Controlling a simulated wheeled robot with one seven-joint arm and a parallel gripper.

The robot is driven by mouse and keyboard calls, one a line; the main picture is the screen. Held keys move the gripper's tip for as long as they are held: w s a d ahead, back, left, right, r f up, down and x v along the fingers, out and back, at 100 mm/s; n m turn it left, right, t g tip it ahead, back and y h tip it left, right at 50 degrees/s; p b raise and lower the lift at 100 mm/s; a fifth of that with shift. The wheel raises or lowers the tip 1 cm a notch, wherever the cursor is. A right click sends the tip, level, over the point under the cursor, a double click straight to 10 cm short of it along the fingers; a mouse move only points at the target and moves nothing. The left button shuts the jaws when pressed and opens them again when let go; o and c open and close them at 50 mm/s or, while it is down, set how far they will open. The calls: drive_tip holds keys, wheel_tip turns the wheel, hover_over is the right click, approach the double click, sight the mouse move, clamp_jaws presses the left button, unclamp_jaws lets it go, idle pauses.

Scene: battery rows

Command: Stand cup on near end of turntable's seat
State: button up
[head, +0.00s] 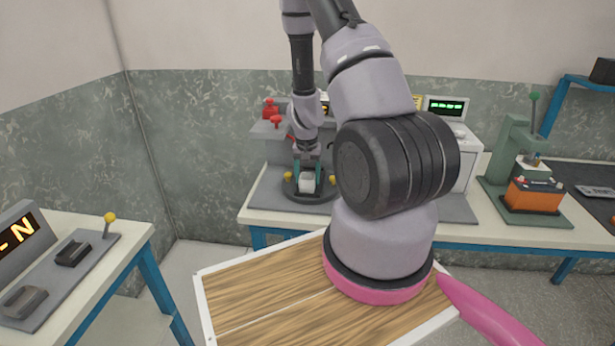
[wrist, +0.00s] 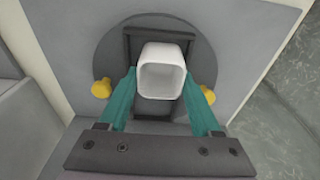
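A white, square-mouthed cup (wrist: 163,72) is between the two teal fingers of my gripper (wrist: 165,90) in the wrist view. The fingers appear to press on its two sides. The cup also shows in the head view (head: 307,184), below my gripper (head: 307,175). The dark round turntable (wrist: 112,45) is beneath it, with a dark rectangular seat (wrist: 160,110) and a yellow knob on each side. The cup is over or on the seat. I cannot tell whether its base touches, since the cup's own body hides it.
The turntable is on a grey plate on a bench (head: 268,217). Red-topped fittings (head: 271,108) stand behind it. A green press with an orange battery (head: 534,196) is at the right. A bench with a lit sign (head: 25,240) is at the left.

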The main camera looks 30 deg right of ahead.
drive_tip(key=shift+o, duration=1.1)
drive_tip(key=s+a+r+n+t+y, duration=0.1)
drive_tip(key=s+a+r+y, duration=0.3)
drive_tip(key=r, duration=1.2)
drive_tip(key=s+a+r+t+h, duration=0.15)
drive_tip(key=a+r, duration=0.35)
drive_tip(key=r, duration=1.1)
drive_tip(key=s+a+r+t, duration=0.1)
drive_tip(key=s+a+r, duration=0.1)
drive_tip(key=s+r, duration=0.4)
drive_tip(key=s+a+r+n+t, duration=0.1)
drive_tip(key=s+a+r+t, duration=0.1)
drive_tip(key=s+r, duration=0.4)
drive_tip(key=s, duration=0.3)
drive_tip(key=shift+a+n, duration=0.25)
drive_tip(key=shift+n, duration=0.05)
